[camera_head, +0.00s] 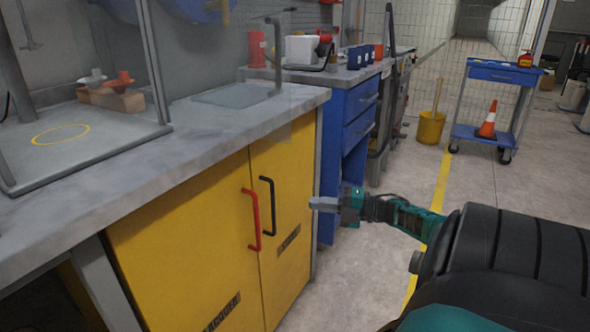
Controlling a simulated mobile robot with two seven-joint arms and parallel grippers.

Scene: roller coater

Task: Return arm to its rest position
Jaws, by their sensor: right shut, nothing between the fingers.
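My right gripper (325,204) is shut and empty. My right arm (415,219) reaches in from the lower right, with a teal link and a large dark part near the camera. The cabinet has a red handle (252,220) and a black handle (268,206), and both doors look closed. My left gripper is not in view.
A grey counter (190,150) runs above the cabinet. Blue drawers (360,113) stand beyond it. A yellow bucket (431,127) and a blue cart (493,132) holding an orange cone (488,120) stand farther back.

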